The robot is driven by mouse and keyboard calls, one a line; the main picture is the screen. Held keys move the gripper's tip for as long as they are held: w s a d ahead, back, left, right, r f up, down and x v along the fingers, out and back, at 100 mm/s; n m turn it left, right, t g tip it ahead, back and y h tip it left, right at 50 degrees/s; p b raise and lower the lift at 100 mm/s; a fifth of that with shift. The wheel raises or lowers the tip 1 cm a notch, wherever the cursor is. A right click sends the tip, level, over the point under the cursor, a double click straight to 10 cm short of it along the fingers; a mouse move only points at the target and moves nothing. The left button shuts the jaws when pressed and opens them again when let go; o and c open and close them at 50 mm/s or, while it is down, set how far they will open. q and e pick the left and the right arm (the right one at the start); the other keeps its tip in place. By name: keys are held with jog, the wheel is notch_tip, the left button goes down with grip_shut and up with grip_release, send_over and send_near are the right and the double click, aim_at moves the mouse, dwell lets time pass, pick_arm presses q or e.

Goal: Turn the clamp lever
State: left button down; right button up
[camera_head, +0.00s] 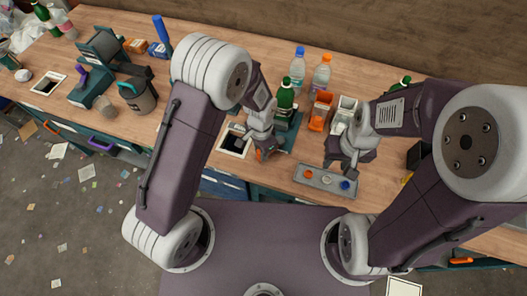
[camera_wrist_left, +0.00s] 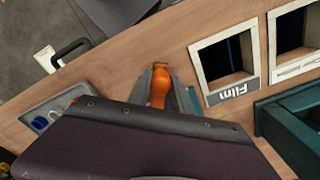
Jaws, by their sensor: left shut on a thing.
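The orange clamp lever (camera_wrist_left: 160,88) shows in the left wrist view, between the grey fingers of my left gripper (camera_wrist_left: 162,92). In the head view my left gripper (camera_head: 264,152) is low at the counter's front edge, and only a small orange bit of the lever (camera_head: 258,155) shows beside it. The gripper is shut on the lever. The rest of the clamp is mostly hidden by my gripper and wrist. My right gripper (camera_head: 350,160) is over the back of a small grey tray; its fingertips are too small to read.
The grey tray (camera_head: 312,182) holds orange, white and blue caps. A green bottle (camera_head: 286,97) stands behind my left gripper, with two clear bottles (camera_head: 298,68) further back. A square opening labelled Film (camera_wrist_left: 250,84) lies beside the lever. Orange (camera_head: 317,122) and white bins stand between my arms.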

pick_arm(q)
jog(key=w+a+m, duration=0.1)
jog(key=w+a+m+p, duration=0.1)
jog(key=m, duration=0.1)
jog(key=shift+w+m, duration=0.2)
jog(key=shift+m, duration=0.1)
jog(key=w+m, duration=0.2)
jog(key=shift+a+m, duration=0.3)
jog(key=shift+a, duration=0.05)
jog(key=w+m, duration=0.2)
jog(key=m, duration=0.1)
jog(key=shift+w+a, duration=0.15)
jog(key=shift+w, duration=0.25)
jog(key=shift+w+d+m, duration=0.2)
jog(key=shift+w+m, duration=0.9)
jog(key=shift+m, duration=0.4)
jog(key=c, duration=1.2)
grip_release()
jog(key=shift+o, duration=0.2)
notch_tip(320, 180, up, 9)
jog(key=shift+b, duration=0.3)
